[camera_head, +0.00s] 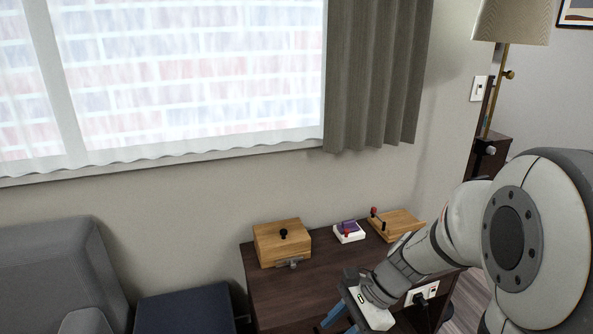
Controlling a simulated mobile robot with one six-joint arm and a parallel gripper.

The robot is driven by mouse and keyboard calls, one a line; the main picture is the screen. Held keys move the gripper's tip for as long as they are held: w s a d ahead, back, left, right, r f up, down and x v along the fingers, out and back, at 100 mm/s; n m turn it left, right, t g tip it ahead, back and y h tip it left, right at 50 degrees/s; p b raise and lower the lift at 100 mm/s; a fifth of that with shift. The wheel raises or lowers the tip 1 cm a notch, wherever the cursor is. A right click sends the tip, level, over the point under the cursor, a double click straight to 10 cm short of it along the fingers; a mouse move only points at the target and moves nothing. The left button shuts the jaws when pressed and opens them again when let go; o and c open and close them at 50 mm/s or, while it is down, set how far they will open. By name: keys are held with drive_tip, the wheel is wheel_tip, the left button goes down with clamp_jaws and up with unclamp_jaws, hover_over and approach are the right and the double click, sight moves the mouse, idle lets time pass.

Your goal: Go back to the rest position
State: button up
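My gripper (338,322) is at the bottom middle of the head view, in front of the dark wooden cabinet (325,268). Its blue fingers point down and left, and their tips are cut off by the frame edge. I cannot tell whether it is open or shut, and I see nothing held in it. My arm comes in from the right and hides the right part of the cabinet top.
On the cabinet stand a wooden box (282,243) with a black knob, a small white box (349,232) with purple and red parts, and a wooden board (396,223) with a red-knobbed lever. A grey sofa (60,270) and dark blue seat (185,310) stand left.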

drive_tip(key=s+d+r+n+t+h+p, duration=0.2)
drive_tip(key=s+d+r+n+h+p, duration=0.1)
drive_tip(key=r+n, duration=0.3)
drive_tip(key=s+d+r+n+t+h+p, duration=0.1)
drive_tip(key=s+d+r+n+h+p, duration=0.2)
drive_tip(key=r+n, duration=0.4)
wheel_tip(320, 180, up, 3)
drive_tip(key=shift+s+d+f+n+t+h+p, duration=0.15)
drive_tip(key=shift+s+d+n+t+h+p, duration=0.2)
drive_tip(key=shift+d+h+p, duration=0.35)
